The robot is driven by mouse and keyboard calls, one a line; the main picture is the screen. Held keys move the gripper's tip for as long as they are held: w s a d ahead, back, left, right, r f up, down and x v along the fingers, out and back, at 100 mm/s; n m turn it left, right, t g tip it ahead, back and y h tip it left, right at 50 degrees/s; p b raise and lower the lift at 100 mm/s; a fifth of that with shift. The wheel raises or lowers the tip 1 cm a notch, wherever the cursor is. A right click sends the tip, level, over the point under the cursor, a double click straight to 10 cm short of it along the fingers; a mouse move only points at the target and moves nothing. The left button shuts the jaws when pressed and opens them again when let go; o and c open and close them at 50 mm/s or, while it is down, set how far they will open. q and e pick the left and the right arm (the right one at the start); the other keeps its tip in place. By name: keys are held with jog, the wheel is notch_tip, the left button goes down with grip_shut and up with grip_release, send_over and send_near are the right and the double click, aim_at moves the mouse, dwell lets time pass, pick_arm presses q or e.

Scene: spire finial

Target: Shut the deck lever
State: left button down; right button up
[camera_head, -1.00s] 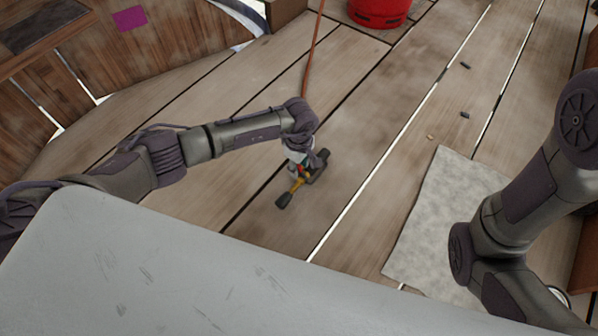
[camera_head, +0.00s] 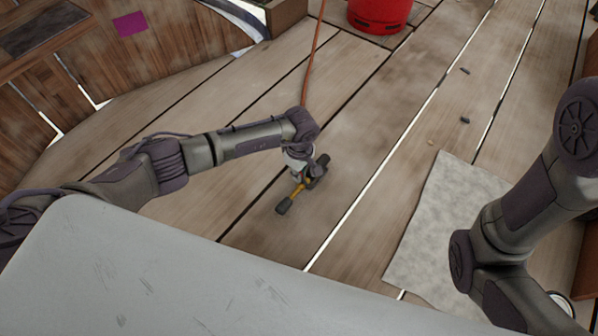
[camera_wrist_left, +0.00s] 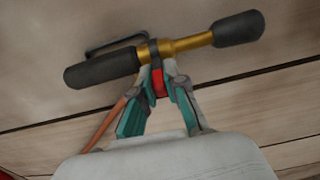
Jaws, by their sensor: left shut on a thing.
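The deck lever (camera_head: 285,205) lies low over the plank deck in the middle of the head view, a brass bar with dark grips. In the left wrist view the lever (camera_wrist_left: 190,45) crosses the top, with a black grip at each end and a dark collar at its middle. My left gripper (camera_wrist_left: 158,84) is shut on a small red part just under that collar. In the head view my left gripper (camera_head: 299,172) is at the lever, and its fingers are partly hidden by the wrist. My right arm is at the right; its gripper is out of frame.
A red canister (camera_head: 380,14) stands at the top. A brown hose (camera_head: 314,55) runs down to near my left wrist. A pale mat (camera_head: 440,225) lies on the right. Two small dark pieces (camera_head: 465,120) lie on the planks. Open deck lies around the lever.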

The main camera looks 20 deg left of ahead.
pick_arm(q)
jog(key=shift+r, duration=0.1)
jog(key=shift+s+d+r+t+y+p, duration=0.1)
jog(key=shift+d+t+y+p, duration=0.25)
jog(key=shift+y, duration=0.25)
jog(key=shift+d+r+t+y+p, duration=0.1)
jog(key=shift+d+t+y+p, duration=0.1)
jog(key=shift+y+p, duration=0.35)
jog(key=shift+d+y, duration=0.2)
jog(key=shift+y, duration=0.25)
jog(key=shift+s+d+f+t+y, duration=0.2)
jog(key=shift+d+t+y, duration=0.2)
jog(key=shift+y, duration=0.4)
jog(key=y+b, duration=0.1)
jog(key=d+t+y+b, duration=0.1)
jog(key=shift+s+f+y, duration=0.15)
jog(key=shift+f+y, duration=0.15)
jog(key=y+b, duration=0.1)
jog(key=b, duration=0.1)
jog(key=d+t+y+b, duration=0.1)
jog(key=b, duration=0.1)
jog(key=shift+s+f+y, duration=0.2)
jog(key=shift+f+y, duration=0.15)
jog(key=shift+y, duration=0.05)
jog(key=shift+s+d+y+b, duration=0.15)
jog(key=shift+y+b, duration=0.45)
jog(key=shift+b, duration=0.3)
jog(key=shift+t, duration=0.25)
